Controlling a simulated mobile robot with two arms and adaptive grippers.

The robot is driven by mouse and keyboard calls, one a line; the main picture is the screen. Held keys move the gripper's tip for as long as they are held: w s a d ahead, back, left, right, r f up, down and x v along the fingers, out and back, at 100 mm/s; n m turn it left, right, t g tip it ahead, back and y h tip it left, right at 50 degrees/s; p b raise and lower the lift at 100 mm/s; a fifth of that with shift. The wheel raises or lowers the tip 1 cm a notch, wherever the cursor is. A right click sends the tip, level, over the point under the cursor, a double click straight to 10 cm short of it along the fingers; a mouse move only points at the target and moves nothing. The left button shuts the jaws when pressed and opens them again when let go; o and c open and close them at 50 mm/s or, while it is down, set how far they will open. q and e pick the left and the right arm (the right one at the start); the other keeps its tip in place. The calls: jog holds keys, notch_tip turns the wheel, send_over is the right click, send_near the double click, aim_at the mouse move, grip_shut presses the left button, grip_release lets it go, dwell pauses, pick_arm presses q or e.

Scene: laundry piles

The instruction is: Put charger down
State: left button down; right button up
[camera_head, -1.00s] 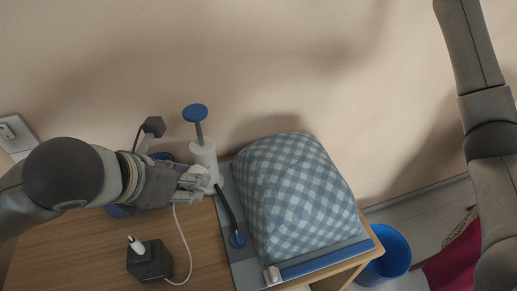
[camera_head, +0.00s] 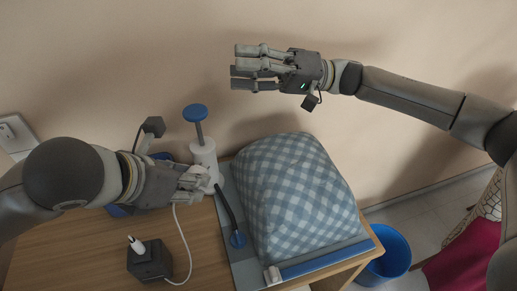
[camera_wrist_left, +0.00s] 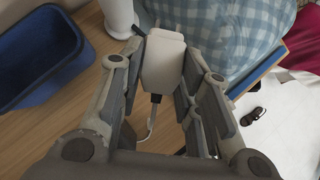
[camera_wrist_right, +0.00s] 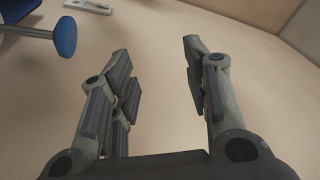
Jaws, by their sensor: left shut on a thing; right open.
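The white charger (camera_wrist_left: 163,62) is between the fingers of my left gripper (camera_wrist_left: 160,72), which is shut on it above the wooden table. In the head view the left gripper (camera_head: 190,183) covers most of the charger (camera_head: 196,181). A white cable (camera_head: 184,240) runs from it down to the table beside a dark cube (camera_head: 150,262) with a white plug on top. My right gripper (camera_head: 240,68) is open and empty, raised in front of the wall. Its spread fingers show in the right wrist view (camera_wrist_right: 160,75).
A blue checked cushion-like bundle (camera_head: 295,190) sits on a grey-blue board (camera_head: 245,262) on the table (camera_head: 85,250). A blue bin (camera_head: 390,255) is on the floor at right. The table's front left is clear.

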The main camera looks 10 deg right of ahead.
aim_at(198, 166)
jog(key=s+f+m+g, duration=0.1)
jog(key=s+f, duration=0.1)
jog(key=f, duration=0.2)
jog(key=s+f+m+h, duration=0.1)
jog(key=s+f, duration=0.2)
jog(key=f, duration=0.2)
jog(key=s+f+m+g+h, duration=0.1)
jog(key=s+f+m, duration=0.1)
jog(key=s+f, duration=0.1)
jog(key=shift+d+f+g, duration=0.25)
jog(key=shift+f+g, duration=0.05)
jog(key=shift+f, duration=0.6)
jog(key=a, duration=0.4)
jog(key=s+a, duration=0.1)
jog(key=a, duration=0.6)
jog(key=shift+s+a+f, duration=0.1)
jog(key=shift+s+a, duration=0.15)
jog(key=shift+a, duration=0.15)
jog(key=shift+c, duration=0.2)
jog(key=c, duration=0.7)
jog(key=o, duration=0.7)
jog(key=shift+o, duration=0.2)
jog(key=shift+d, duration=0.1)
